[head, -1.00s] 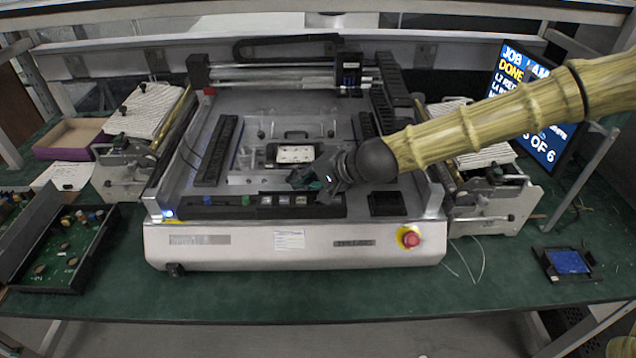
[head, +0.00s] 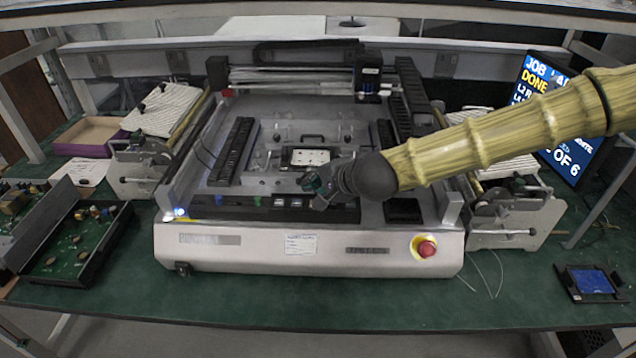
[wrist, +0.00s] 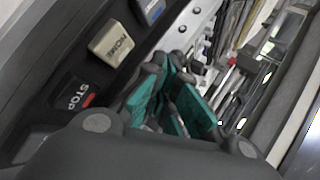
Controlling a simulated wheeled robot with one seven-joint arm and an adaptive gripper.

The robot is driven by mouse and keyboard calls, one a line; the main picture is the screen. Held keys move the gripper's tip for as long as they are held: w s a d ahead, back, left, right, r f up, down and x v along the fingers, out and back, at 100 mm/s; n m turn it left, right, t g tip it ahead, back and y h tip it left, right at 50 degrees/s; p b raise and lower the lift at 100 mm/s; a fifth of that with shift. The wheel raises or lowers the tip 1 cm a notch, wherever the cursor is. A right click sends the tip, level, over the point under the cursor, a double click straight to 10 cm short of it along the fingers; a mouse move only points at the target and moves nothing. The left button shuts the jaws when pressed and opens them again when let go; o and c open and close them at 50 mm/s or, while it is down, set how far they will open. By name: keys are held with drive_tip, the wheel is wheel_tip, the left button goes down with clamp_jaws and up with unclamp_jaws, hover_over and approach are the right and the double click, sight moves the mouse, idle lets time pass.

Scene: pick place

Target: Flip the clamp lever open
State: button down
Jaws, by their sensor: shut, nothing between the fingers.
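My gripper (head: 314,186) is over the front of the grey machine, just behind its button strip and in front of the white plate (head: 309,157) in its fixture. In the wrist view, the teal-padded fingers (wrist: 186,106) are shut with nothing between them. A small red-tipped metal part (wrist: 231,63), perhaps the clamp lever, lies beyond the fingertips. I cannot tell its angle or whether the fingers touch anything. The clamp is too small to make out in the head view, and my gripper hides part of that area.
HOME (wrist: 111,40) and STOP (wrist: 74,96) buttons sit beside the fingers. A red emergency knob (head: 426,249) is on the machine's front. A gantry (head: 300,75) spans the back. Circuit-board trays (head: 75,248) stand at left, a screen (head: 548,115) at right.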

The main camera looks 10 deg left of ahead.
drive_tip(key=shift+r, duration=0.1)
drive_tip(key=shift+v, duration=5.95)
drive_tip(key=shift+d, duration=0.1)
